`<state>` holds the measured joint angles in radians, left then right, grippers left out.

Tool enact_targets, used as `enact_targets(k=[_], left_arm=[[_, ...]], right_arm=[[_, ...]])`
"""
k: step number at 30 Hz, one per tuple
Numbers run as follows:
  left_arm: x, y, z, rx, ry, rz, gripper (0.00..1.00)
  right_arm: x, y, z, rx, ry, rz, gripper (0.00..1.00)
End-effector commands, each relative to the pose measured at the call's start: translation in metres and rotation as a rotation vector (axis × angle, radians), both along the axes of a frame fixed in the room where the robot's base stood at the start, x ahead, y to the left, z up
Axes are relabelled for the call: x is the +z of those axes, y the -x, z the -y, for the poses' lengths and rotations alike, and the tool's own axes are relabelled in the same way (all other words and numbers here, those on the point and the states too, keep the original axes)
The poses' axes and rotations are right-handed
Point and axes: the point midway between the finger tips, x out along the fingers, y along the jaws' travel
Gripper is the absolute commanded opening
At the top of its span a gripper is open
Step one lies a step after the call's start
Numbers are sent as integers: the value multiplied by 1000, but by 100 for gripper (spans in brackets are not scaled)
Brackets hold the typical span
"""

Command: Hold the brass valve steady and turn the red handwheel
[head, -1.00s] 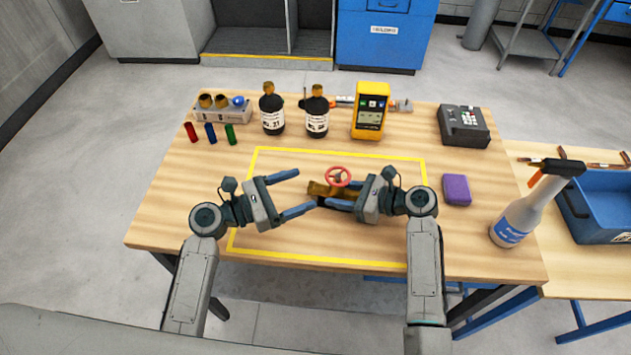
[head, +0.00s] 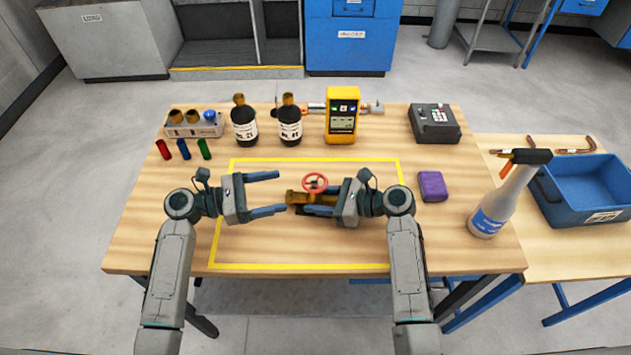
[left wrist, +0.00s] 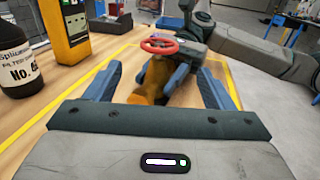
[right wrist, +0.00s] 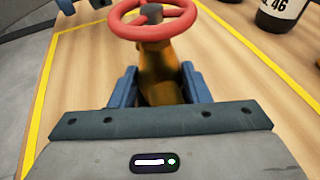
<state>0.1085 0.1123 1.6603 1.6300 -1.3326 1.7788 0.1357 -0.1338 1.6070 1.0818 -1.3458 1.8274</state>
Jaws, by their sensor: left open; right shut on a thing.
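The brass valve (head: 298,198) lies inside the yellow outline on the table, with the red handwheel (head: 315,182) on top. My right gripper (head: 312,203) is shut on the valve body from the right. In the right wrist view the brass body (right wrist: 160,75) is between the blue fingers, and the handwheel (right wrist: 152,20) stands above them. My left gripper (head: 283,192) is open and empty, just left of the valve, its fingers pointing at it. The left wrist view shows the valve (left wrist: 153,82) and handwheel (left wrist: 159,46) ahead between the open fingers.
Two dark bottles (head: 245,128) (head: 290,128), a yellow meter (head: 341,115) and a grey fitting block (head: 194,127) stand along the back. A purple sponge (head: 432,186) and a spray bottle (head: 490,212) are at the right. The table's front left is clear.

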Motion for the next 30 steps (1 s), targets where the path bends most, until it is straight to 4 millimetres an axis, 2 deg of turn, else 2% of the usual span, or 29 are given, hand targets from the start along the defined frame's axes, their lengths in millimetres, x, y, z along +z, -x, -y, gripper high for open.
enact_targets(k=[3,8,11,21,24,30], left_arm=[[3,-9,-2,-67,3,2,76],[4,-13,5,-105,8,4,76],[5,-14,18,-107,10,5,76],[5,-23,85,-105,10,4,76],[5,-25,99,-104,9,5,76],[4,-27,115,-103,7,4,76]], right_arm=[[0,0,0,0,0,-1,30],[0,0,0,-1,0,-1,30],[0,0,0,0,0,-1,30],[-1,0,0,0,1,-1,30],[-1,0,0,0,1,-1,30],[-1,0,0,0,1,-1,30]])
